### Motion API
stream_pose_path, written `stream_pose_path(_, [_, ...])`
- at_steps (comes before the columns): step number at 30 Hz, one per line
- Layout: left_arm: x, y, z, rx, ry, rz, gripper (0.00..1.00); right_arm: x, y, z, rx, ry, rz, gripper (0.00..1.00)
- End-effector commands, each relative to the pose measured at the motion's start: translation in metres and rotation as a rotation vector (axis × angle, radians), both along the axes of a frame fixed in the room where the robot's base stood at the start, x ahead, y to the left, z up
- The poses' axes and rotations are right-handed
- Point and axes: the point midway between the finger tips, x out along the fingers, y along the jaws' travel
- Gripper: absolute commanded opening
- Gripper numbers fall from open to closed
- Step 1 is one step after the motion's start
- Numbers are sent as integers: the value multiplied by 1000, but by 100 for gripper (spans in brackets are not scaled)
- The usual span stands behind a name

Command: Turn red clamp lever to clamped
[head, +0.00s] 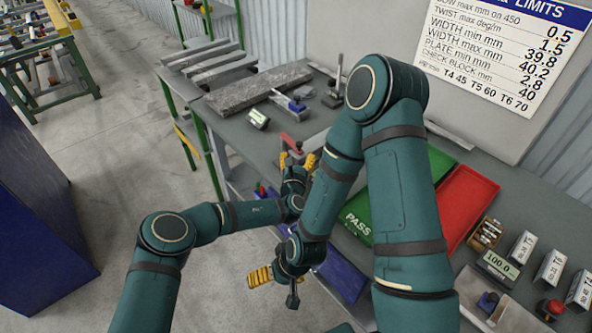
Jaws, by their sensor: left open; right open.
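The red clamp lever (290,141) shows in the head view at the near left part of the grey table (258,148). My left gripper (297,159) is open, its yellow fingertips apart just in front of the lever. The lever shows just beyond the gap between the fingertips; I cannot tell whether they touch it. The lever's lower part and its mount are partly hidden by the gripper. My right gripper (271,283) is open and empty, lower in the picture, in front of the table and away from the lever.
A granite slab (258,87) and a blue-topped tool (296,104) lie behind the lever. A small display gauge (258,119) stands to its left. A green PASS tray (357,212) and red tray (466,203) lie right, partly behind my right arm.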

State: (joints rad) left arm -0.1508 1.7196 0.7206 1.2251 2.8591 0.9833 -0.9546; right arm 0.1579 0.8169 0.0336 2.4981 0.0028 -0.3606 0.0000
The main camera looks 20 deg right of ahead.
Motion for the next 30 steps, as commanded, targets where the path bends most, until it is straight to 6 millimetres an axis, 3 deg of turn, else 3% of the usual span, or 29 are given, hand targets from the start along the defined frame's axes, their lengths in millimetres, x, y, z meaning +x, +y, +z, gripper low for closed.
stream_pose_path(12, [-40, 24, 0, 1, 1, 0, 57, 0, 0, 0, 0, 0, 0, 100])
stream_pose_path(24, [-44, 26, 0, 0, 0, 1, 59, 0, 0, 0, 0, 0, 0, 100])
stream_pose_path(29, [-38, 33, 5, -29, -11, -22, 3, 0, 0, -1, 0, 0, 0, 100])
stream_pose_path(30, [-35, 37, 8, -48, -21, -40, 0, 0, 0, -2, 0, 0, 0, 100])
